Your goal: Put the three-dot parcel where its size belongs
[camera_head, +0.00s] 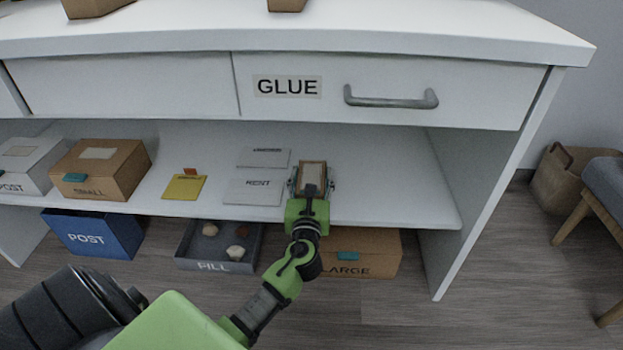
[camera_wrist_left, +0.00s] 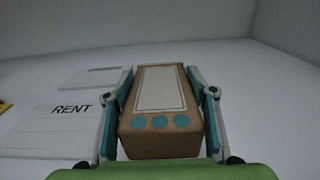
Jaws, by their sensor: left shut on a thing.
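The three-dot parcel (camera_head: 313,173) is a brown box with a pale panel. In the left wrist view the parcel (camera_wrist_left: 160,110) shows three teal dots on its near end. My left gripper (camera_head: 312,184) is shut on it, one finger on each side. It is at the lower shelf, right of the envelopes; I cannot tell whether the parcel touches the shelf. The brown SMALL box (camera_head: 108,172) stands on the shelf at left. The brown LARGE box (camera_head: 375,262) is on the floor below the shelf, partly hidden by my left arm. My right gripper is not in view.
White RENT envelope (camera_head: 253,197), another envelope (camera_head: 262,157) and a yellow note (camera_head: 184,188) lie on the shelf. Blue POST bin (camera_head: 92,236) and grey FILL tray (camera_head: 190,252) are on the floor. The GLUE drawer (camera_head: 390,75) overhangs. Shelf space right of the parcel is clear.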

